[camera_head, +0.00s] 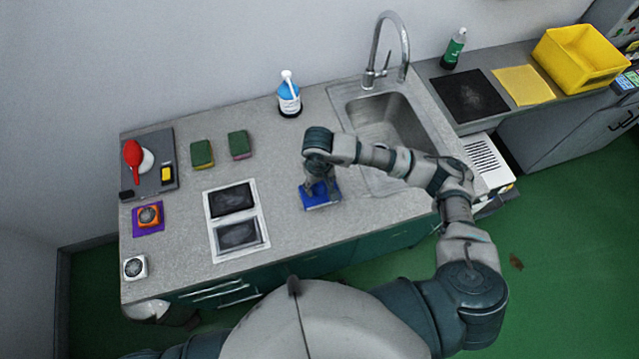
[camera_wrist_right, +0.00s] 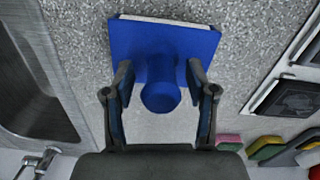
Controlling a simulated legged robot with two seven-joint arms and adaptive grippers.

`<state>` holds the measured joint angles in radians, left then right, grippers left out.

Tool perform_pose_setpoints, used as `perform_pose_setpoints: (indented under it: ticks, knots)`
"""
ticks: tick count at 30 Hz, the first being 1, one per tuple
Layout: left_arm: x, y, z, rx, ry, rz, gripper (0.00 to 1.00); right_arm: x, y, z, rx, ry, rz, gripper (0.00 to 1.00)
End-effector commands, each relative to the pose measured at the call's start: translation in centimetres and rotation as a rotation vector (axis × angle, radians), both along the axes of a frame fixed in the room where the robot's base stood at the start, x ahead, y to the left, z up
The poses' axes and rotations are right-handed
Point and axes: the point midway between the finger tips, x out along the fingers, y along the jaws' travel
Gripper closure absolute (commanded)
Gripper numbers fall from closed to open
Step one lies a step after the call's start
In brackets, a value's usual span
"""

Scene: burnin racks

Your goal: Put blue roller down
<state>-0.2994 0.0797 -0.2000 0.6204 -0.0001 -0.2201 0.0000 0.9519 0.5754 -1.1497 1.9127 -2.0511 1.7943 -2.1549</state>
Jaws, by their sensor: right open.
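The blue roller (camera_head: 321,196) has a flat blue square base and stands on the grey countertop (camera_head: 290,230), between the sink and the tray with dark panels. In the right wrist view the blue roller (camera_wrist_right: 163,50) shows its base and a round knob pointing at the camera. My right gripper (camera_head: 320,184) is over it in the head view. In the right wrist view its fingers (camera_wrist_right: 160,85) stand on either side of the knob with gaps, so it is open. My left gripper is not in view.
The sink (camera_head: 385,125) with its tap is right of the roller. A white tray (camera_head: 237,185) with two dark panels lies to the left. Two sponges (camera_head: 202,155) and a blue-white bottle (camera_head: 289,100) stand behind. Bare countertop lies around the roller.

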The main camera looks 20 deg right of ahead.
Motion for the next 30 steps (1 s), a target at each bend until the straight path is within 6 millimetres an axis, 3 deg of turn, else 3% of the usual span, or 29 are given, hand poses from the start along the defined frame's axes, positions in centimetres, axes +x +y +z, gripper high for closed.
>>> perform_pose_setpoints:
  ticks: [2, 6, 16, 21, 30]
  knots:
    - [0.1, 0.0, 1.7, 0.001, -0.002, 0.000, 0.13, 0.0, 0.0, 1.4, 0.001, 0.000, -0.001, 0.43]
    - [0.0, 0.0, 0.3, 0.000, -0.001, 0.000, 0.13, 0.3, 0.1, 4.2, 0.003, -0.009, 0.001, 0.43]
    - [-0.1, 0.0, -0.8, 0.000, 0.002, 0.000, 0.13, 0.2, 0.2, 11.2, 0.002, -0.005, 0.000, 0.43]
    - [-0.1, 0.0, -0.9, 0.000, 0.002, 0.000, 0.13, 0.1, 0.3, 12.6, 0.002, -0.003, -0.001, 0.43]
    - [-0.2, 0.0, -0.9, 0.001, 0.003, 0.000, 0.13, 0.1, 0.3, 12.9, 0.001, -0.002, 0.000, 0.43]
